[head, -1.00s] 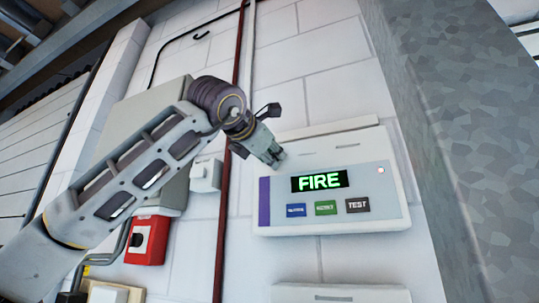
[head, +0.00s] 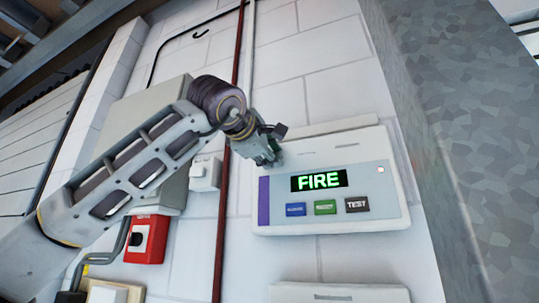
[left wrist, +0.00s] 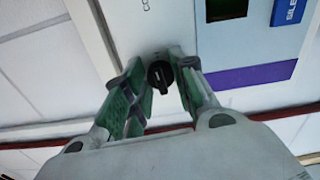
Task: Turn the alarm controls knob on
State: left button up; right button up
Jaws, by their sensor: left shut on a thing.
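The white alarm control panel (head: 400,212) is on the wall, with a green FIRE display (head: 319,180) and blue, green and black buttons below it. A small light (head: 381,169) at its right looks whitish. In the left wrist view the black knob (left wrist: 160,76) sits on the panel face, between my green-padded fingers. My left gripper (head: 276,160), also in the left wrist view (left wrist: 161,64), is closed around the knob. The knob is hidden by the gripper in the head view. My right gripper is not in view.
A red box (head: 147,239) with a black part and a small white box (head: 205,174) are on the wall to the left. A dark red pipe (head: 224,215) runs down the wall left of the panel. A grey pillar (head: 470,130) stands at the right.

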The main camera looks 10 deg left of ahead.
pick_arm(q)
jog(key=shift+m, duration=0.7)
jog(key=shift+f, duration=0.1)
jog(key=o, duration=1)
jog(key=shift+d, duration=0.1)
jog(key=shift+s, duration=0.1)
jog(key=s, duration=0.4)
jog(key=s+a, duration=0.1)
jog(key=s, duration=0.2)
jog(key=s+a, duration=0.1)
jog(key=s, duration=0.3)
jog(key=shift+s+a, duration=0.15)
jog(key=shift+s, duration=0.15)
